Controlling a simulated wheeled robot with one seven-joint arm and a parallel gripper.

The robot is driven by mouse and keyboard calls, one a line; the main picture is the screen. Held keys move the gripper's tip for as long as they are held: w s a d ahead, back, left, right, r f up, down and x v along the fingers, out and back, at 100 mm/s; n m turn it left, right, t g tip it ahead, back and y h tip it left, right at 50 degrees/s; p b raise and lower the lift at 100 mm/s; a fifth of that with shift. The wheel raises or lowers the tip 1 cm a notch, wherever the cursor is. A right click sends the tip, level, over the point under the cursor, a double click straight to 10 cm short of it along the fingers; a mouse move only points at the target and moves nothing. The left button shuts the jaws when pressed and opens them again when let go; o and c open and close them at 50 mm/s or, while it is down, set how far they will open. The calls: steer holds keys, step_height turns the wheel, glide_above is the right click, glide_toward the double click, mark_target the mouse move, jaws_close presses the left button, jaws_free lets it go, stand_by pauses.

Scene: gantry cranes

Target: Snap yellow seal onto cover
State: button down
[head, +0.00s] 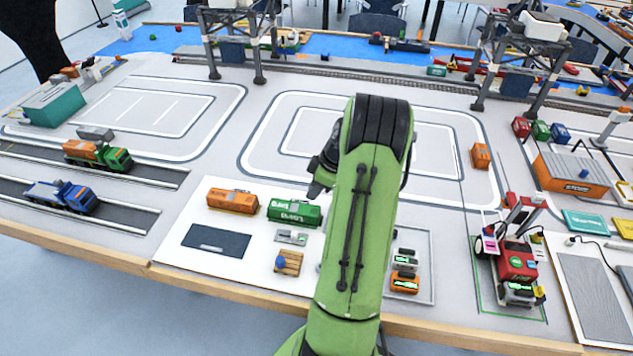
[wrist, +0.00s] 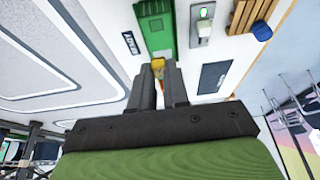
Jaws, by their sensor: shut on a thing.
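My gripper (wrist: 159,68) is shut on a small yellow piece, the yellow seal (wrist: 158,62), which shows between the fingertips in the wrist view. In the head view my gripper (head: 316,190) shows dark beside my green arm, above the white board; the seal cannot be made out there. A green container (head: 294,211) lies on the board and also shows just beyond the fingertips in the wrist view (wrist: 155,28). A grey fitting (head: 291,237) sits beside it and shows a green light in the wrist view (wrist: 203,22). I cannot tell which part is the cover.
An orange container (head: 232,201) lies left of the green one. A dark mat (head: 216,240) and a wooden pallet with a blue item (head: 288,262) are nearer the table edge. My arm hides part of the middle. Gantry cranes (head: 234,42) stand at the back.

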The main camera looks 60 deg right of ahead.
mark_target(312, 210)
steer(key=shift+s+f+b, duration=0.2)
steer(key=shift+s+b, duration=0.05)
steer(key=shift+b, duration=0.05)
step_height(312, 210, down, 4)
steer(key=shift+r+b, duration=0.15)
steer(key=shift+b, duration=1.05)
steer(key=shift+s+f+b, duration=0.1)
steer(key=shift+f+b, duration=0.4)
steer(key=shift+f+b, duration=0.4)
steer(key=shift+b, duration=0.15)
steer(key=c, duration=0.5)
jaws_free()
steer(key=shift+c, duration=0.2)
steer(key=shift+r, duration=0.1)
